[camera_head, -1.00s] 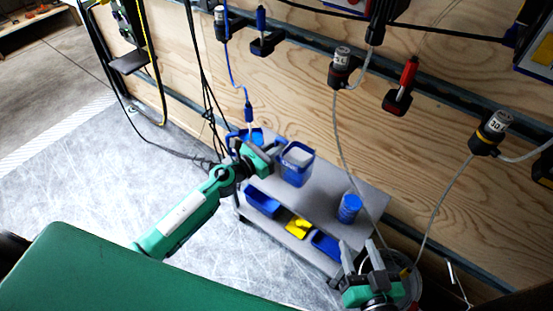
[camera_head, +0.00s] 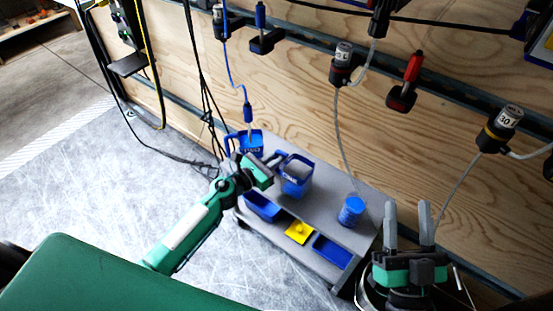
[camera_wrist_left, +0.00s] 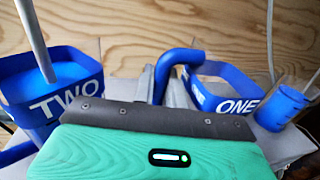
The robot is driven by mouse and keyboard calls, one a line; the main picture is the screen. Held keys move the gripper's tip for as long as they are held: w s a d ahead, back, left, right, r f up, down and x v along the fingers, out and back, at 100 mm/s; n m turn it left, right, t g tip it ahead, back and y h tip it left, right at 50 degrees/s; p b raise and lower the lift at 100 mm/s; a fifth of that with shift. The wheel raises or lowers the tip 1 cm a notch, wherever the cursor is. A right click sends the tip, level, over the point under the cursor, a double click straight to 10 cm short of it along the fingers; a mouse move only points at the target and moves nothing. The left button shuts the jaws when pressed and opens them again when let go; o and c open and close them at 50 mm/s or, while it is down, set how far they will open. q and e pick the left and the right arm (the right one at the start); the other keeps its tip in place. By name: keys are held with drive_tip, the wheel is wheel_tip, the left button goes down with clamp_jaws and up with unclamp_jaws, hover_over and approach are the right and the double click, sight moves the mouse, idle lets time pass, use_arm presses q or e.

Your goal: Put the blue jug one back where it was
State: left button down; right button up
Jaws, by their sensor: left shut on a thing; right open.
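The blue jug ONE (camera_head: 296,182) is at the grey cart's top, between jug TWO and a blue cup. Its label reads ONE in the left wrist view (camera_wrist_left: 238,104). My left gripper (camera_head: 274,160) is shut on the jug's blue handle (camera_wrist_left: 176,66), on the jug's left side. The jug looks upright; I cannot tell whether its base touches the cart. My right gripper (camera_head: 407,216) is open and empty, fingers up, at the lower right by the cart's end.
Blue jug TWO (camera_head: 250,144) stands on the cart (camera_head: 322,205) at left, with a tube into it. A blue cup (camera_head: 351,211) stands at right. Blue bins (camera_head: 262,206) and a yellow tray (camera_head: 299,232) are on the lower shelf. Hoses hang before the plywood wall (camera_head: 290,90).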

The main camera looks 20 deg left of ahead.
use_arm(q)
drive_tip(key=shift+f, duration=0.15)
drive_tip(key=c, duration=1.4)
unclamp_jaws()
drive_tip(key=shift+c, duration=0.2)
use_arm(e)
drive_tip(key=shift+s+d+r+t, duration=0.1)
drive_tip(key=shift+r+t, duration=0.05)
drive_tip(key=shift+r, duration=0.25)
drive_tip(key=shift+s+d+r+t, duration=0.1)
drive_tip(key=shift+r+t, duration=0.05)
drive_tip(key=shift+r, duration=0.2)
drive_tip(key=shift+w, duration=0.1)
